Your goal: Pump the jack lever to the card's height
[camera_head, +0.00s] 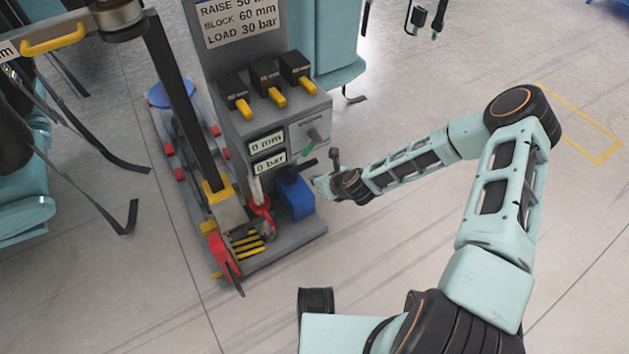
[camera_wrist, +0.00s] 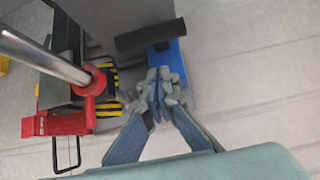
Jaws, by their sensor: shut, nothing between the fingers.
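The card (camera_head: 240,18) on the grey stand reads RAISE 50 mm, partly cut off, BLOCK 60 mm and LOAD 30 bar. The displays read 0 mm (camera_head: 266,142) and 0 bar (camera_head: 270,163). A black cylindrical bar (camera_head: 301,166) lies above a blue block (camera_head: 295,197); the bar also shows in the wrist view (camera_wrist: 150,36). A silver rod (camera_wrist: 42,54) rises from a red collar (camera_wrist: 92,82). I cannot tell which of the two is the jack lever. My gripper (camera_head: 322,186), also in the wrist view (camera_wrist: 157,82), is shut and empty, right of the blue block.
A red part (camera_head: 222,255) and yellow-black stripes (camera_head: 246,244) are at the base's front. A dark column (camera_head: 180,100) stands left.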

